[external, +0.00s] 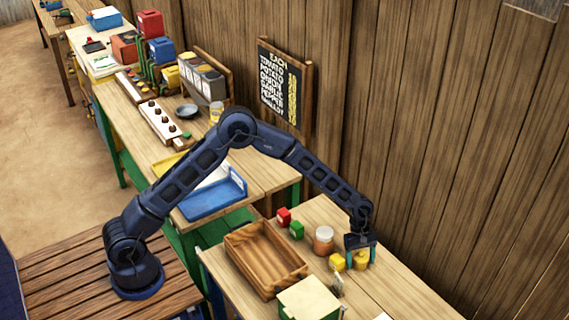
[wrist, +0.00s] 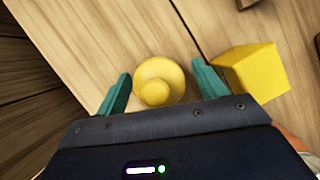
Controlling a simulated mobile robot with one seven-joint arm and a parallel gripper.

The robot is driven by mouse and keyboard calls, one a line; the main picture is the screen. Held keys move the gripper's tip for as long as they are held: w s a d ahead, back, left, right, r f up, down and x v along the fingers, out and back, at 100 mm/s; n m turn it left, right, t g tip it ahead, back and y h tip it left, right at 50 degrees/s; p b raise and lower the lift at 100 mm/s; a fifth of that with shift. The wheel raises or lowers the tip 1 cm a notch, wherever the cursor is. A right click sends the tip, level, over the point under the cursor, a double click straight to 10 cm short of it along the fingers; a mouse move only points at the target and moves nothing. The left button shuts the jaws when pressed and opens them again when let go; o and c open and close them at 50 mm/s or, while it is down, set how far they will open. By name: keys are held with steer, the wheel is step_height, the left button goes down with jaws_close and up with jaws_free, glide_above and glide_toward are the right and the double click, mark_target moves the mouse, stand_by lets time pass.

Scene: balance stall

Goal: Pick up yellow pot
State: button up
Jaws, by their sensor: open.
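The yellow pot (wrist: 160,80) is a round yellow thing with a knob on top, seen from above in the wrist view. It stands on the table between the two teal fingers of my gripper (wrist: 161,92), with a gap on each side. In the external view, my gripper (external: 361,256) points down over the yellow pot (external: 361,262), which is partly hidden by the fingers. My gripper is open and holds nothing. A yellow cube (wrist: 252,72) sits just right of the right finger; the external view shows it left of the gripper (external: 337,262).
An orange-and-white jar (external: 323,240), a green block (external: 297,230) and a red block (external: 284,217) stand further left. A wooden tray (external: 250,237) and a pale-topped green box (external: 308,300) are nearby. The plank wall (external: 450,150) rises behind the table.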

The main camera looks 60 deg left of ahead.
steer(key=shift+d+f, duration=0.1)
steer(key=shift+f, duration=0.1)
steer(key=c, duration=1.3)
steer(key=shift+o, duration=0.2)
steer(key=shift+r, duration=0.1)
